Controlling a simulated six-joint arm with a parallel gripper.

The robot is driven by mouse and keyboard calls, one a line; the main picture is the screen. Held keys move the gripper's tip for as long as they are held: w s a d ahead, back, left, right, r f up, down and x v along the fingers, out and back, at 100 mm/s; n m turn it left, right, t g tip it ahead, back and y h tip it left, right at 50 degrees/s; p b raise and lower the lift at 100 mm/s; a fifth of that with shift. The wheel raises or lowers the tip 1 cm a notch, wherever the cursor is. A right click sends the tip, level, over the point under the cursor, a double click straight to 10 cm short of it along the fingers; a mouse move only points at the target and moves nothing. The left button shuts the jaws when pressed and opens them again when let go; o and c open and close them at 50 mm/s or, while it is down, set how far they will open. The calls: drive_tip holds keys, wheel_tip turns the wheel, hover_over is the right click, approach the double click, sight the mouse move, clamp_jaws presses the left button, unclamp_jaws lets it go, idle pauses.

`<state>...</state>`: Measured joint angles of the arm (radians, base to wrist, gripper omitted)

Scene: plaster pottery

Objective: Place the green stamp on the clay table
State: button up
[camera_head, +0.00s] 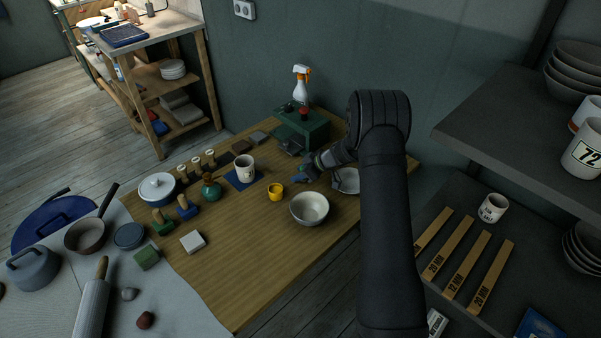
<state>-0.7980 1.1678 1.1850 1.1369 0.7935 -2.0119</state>
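The green stamp (162,227), with a wooden knob handle, stands upright at the left part of the wooden table, beside a similar blue stamp (187,211). The pale grey table (195,308) at the lower left, with a rolling pin on it, looks like the clay table; no label shows this. My gripper (301,178) is over the right rear part of the wooden table, well to the right of the green stamp and apart from it. It is small and dark here, and I cannot tell whether its fingers are open. I see nothing clearly held in it.
The wooden table's front is clear.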

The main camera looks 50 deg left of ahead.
drive_tip(key=shift+r, duration=0.2)
drive_tip(key=v, duration=1.2)
drive_tip(key=shift+a+f, duration=0.1)
drive_tip(key=x, duration=1.1)
drive_tip(key=shift+s+a+f, duration=0.15)
drive_tip(key=shift+f, duration=0.1)
drive_tip(key=shift+a+r, duration=0.1)
drive_tip(key=shift+a, duration=0.1)
drive_tip(key=shift+d+r, duration=0.1)
drive_tip(key=shift+r, duration=1.5)
